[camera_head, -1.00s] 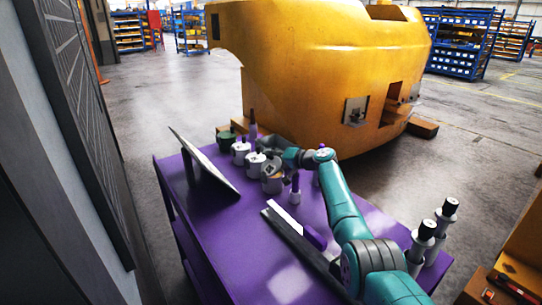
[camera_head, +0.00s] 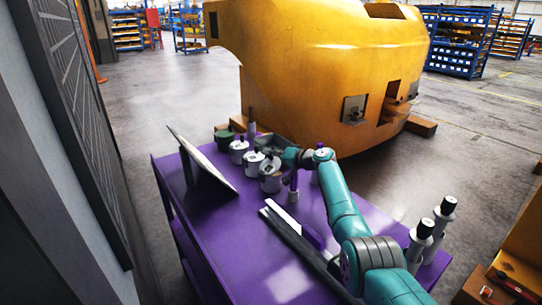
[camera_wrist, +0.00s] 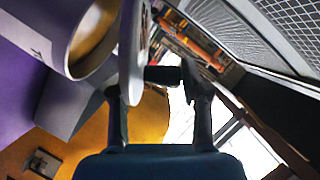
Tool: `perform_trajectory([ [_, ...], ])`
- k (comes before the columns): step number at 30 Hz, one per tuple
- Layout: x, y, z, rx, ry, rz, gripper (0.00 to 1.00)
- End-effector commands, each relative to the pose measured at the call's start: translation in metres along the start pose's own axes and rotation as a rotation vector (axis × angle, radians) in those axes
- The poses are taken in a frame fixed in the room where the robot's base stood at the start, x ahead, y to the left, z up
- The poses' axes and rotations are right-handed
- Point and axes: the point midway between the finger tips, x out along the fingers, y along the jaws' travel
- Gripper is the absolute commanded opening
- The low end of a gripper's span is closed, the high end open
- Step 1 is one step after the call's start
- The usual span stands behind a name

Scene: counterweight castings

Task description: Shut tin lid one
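Tin one, as far as I can tell, is the nearest light-grey tin (camera_head: 271,183) in the row on the purple cart. In the wrist view, a tin (camera_wrist: 67,35) with a tan inside and a dark mark on its wall has its mouth open. Its pale lid (camera_wrist: 132,50) stands edge-on beside the mouth, with a dark knob (camera_wrist: 162,75) pointing right. My gripper (camera_wrist: 155,85) has its fingers apart, one at each side of the lid and knob; firm contact cannot be told. In the head view my gripper (camera_head: 272,144) is just behind this tin.
Two white tins (camera_head: 238,151) (camera_head: 254,163) and a green tin (camera_head: 224,138) stand farther along the cart (camera_head: 222,228). A tilted panel (camera_head: 207,168) is left of them. A purple-topped bottle (camera_head: 293,188) stands close right of the tin. A yellow casting (camera_head: 310,75) is behind the cart.

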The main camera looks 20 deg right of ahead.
Motion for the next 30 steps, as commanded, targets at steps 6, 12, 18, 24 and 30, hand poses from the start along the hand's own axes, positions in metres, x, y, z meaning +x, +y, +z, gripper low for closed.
perform_trajectory([
  [6, 0.0, 0.0, 0.0, 0.003, -0.001, -0.002, 0.6],
  [12, -0.002, -0.001, 0.0, 0.002, -0.001, -0.004, 0.6],
  [18, -0.015, 0.0, 0.0, 0.001, 0.0, -0.005, 0.6],
  [24, -0.038, 0.0, 0.0, 0.001, 0.0, -0.003, 0.6],
  [30, -0.062, 0.001, -0.001, 0.002, 0.001, -0.003, 0.6],
])
